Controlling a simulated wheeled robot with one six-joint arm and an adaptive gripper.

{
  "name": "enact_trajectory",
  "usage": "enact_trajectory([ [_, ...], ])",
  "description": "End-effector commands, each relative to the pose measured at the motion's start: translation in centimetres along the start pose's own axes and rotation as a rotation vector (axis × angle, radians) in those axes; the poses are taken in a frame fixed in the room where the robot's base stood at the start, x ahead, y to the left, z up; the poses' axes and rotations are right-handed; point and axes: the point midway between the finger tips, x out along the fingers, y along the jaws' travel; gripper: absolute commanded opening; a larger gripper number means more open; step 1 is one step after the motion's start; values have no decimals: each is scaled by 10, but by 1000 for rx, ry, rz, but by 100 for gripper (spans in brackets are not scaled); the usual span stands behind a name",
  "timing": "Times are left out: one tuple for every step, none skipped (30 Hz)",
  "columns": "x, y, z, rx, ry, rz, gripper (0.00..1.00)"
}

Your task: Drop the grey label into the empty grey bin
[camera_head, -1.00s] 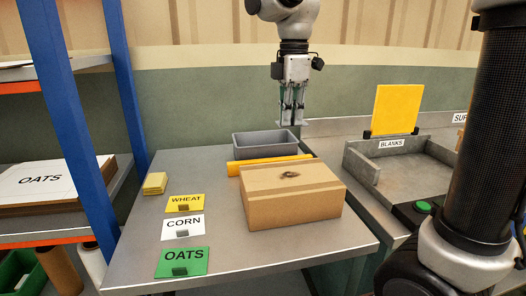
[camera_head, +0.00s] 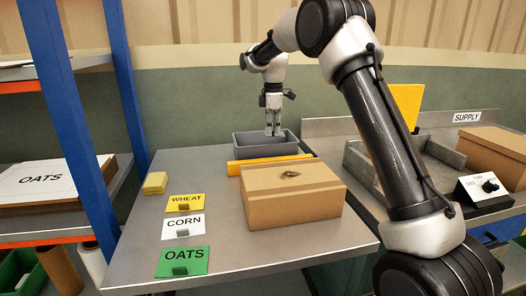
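The grey bin (camera_head: 248,154) stands at the back of the metal table, behind a yellow bar. Its visible interior looks empty, though part of it is behind my fingers and the near wall. My gripper (camera_head: 273,132) points straight down over the bin, its fingertips overlapping the bin's interior in the picture. The two fingers look close together. I cannot make out the grey label for certain, neither between the fingers nor in the bin. Whether the fingers hold it is too small to tell.
A cardboard box (camera_head: 290,205) and the yellow bar (camera_head: 265,164) stand in front of the bin. WHEAT (camera_head: 185,203), CORN (camera_head: 183,227) and OATS (camera_head: 182,262) cards lie at left. A yellow pad (camera_head: 155,183) lies behind them. My arm blocks part of the right-hand trays.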

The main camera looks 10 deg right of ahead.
Motion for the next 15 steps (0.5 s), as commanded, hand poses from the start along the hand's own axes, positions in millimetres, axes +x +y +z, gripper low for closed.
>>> enact_trajectory([
  [5, 20, -1, -7, 0, 1, 0],
  [5, 30, -2, -14, 1, 2, 0],
  [2, 39, -4, -24, 1, 2, 0],
  [-1, 45, -6, -32, 1, 2, 0],
  [-5, 50, -7, -40, 1, 4, 0],
  [-12, 55, -9, -49, 1, 4, 0],
  [-17, 57, -10, -55, 1, 4, 0],
  [-22, 59, -10, -60, 1, 4, 0],
  [-27, 61, -11, -67, 1, 3, 0],
  [-30, 62, -11, -72, 1, 2, 0],
  [-33, 63, -12, -76, 1, 2, 0],
  [-36, 63, -12, -83, 1, 2, 0],
  [-36, 62, -12, -93, 0, 1, 0],
  [-34, 60, -11, -101, 0, -1, 0],
  [-31, 60, -11, -108, 0, -1, 0],
])
